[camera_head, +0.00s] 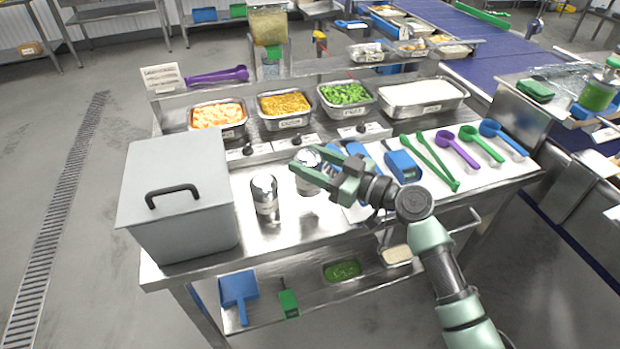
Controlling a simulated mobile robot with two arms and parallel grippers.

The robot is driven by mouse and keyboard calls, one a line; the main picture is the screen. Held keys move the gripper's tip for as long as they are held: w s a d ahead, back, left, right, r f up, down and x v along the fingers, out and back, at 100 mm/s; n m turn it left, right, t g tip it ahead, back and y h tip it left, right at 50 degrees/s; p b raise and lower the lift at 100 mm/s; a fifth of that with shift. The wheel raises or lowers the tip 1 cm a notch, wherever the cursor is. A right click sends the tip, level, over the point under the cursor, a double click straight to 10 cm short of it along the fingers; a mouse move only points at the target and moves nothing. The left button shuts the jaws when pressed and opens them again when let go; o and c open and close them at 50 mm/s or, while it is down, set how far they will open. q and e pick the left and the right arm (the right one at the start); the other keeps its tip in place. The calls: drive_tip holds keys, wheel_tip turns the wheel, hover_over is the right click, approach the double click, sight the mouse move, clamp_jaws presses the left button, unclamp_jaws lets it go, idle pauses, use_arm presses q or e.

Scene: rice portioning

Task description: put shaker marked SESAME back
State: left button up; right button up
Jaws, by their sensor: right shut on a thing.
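My right gripper (312,164) is shut on a metal shaker (308,184), with its fingers on either side of the upper body. The shaker looks roughly upright over the steel counter (285,236); I cannot tell whether its base touches the counter. A second metal shaker (265,197) with a pale label stands on the counter just to the left, apart from the held one. The lettering on both is too small to read, so I cannot tell which says SESAME. My left gripper is not in view.
A grey lidded box (178,205) fills the counter's left end. Behind are steel pans of orange food (217,114), yellow grains, green pieces and white rice (420,94).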

drive_tip(key=shift+f, duration=0.75)
wheel_tip(320, 180, down, 4)
drive_tip(key=shift+r, duration=0.1)
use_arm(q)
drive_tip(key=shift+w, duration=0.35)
use_arm(e)
drive_tip(key=o, duration=1.5)
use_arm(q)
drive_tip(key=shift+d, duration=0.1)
use_arm(e)
drive_tip(key=b+v, duration=0.3)
drive_tip(key=v, duration=0.8)
drive_tip(key=shift+s+d, duration=0.3)
drive_tip(key=shift+d, duration=0.1)
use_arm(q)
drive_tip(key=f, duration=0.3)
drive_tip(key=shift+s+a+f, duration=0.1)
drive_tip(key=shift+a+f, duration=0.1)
